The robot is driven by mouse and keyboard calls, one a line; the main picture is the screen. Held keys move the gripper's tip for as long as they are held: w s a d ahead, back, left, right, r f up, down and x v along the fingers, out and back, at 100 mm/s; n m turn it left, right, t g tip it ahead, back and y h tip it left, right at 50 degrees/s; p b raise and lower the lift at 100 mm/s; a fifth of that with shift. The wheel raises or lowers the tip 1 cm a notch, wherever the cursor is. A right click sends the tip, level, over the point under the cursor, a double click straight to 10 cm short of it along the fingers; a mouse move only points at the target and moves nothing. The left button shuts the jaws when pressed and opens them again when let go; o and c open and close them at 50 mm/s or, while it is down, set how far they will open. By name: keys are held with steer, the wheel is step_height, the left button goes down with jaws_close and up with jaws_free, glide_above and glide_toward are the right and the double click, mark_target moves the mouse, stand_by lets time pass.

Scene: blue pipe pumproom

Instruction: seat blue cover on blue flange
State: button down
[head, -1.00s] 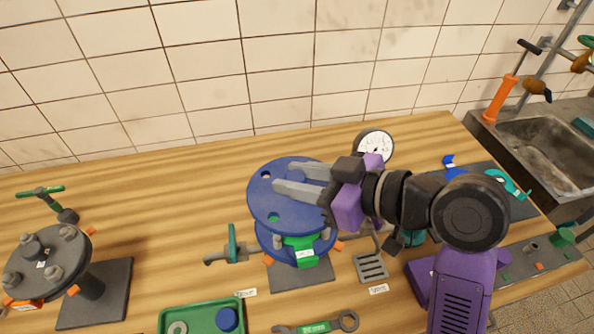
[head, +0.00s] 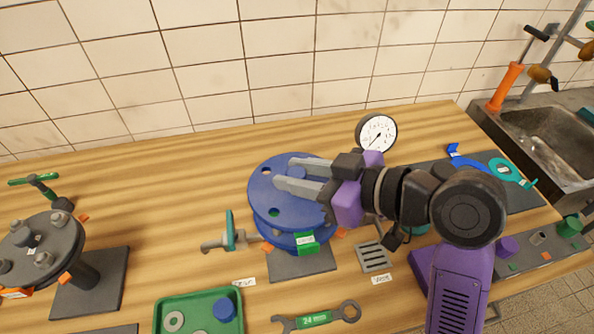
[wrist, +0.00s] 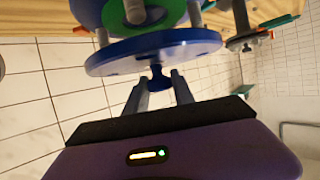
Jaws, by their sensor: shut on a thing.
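The blue cover (head: 274,212) is a flat round disc with holes and a central knob (wrist: 158,82). My gripper (head: 285,172) reaches in from the right and is shut on that knob; both fingers also show around it in the wrist view (wrist: 159,88). The cover is over the blue flange (head: 318,238), which stands on a dark base plate (head: 300,265). In the wrist view a green ring (wrist: 172,14) and upright studs (wrist: 195,18) show on the flange side, with a gap to the cover. The cover hides most of the flange from the head.
A gauge (head: 377,134) stands behind my gripper. A teal-handled valve (head: 229,232) is left of the flange. A green tray (head: 180,300) and a wrench (head: 316,319) lie in front. A grey bolted flange (head: 40,245) stands far left.

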steer(key=shift+f+b, duration=1.7)
steer(key=shift+f, duration=0.5)
steer(key=shift+d, duration=0.1)
steer(key=c, duration=1)
jaws_free()
steer(key=shift+f, duration=0.1)
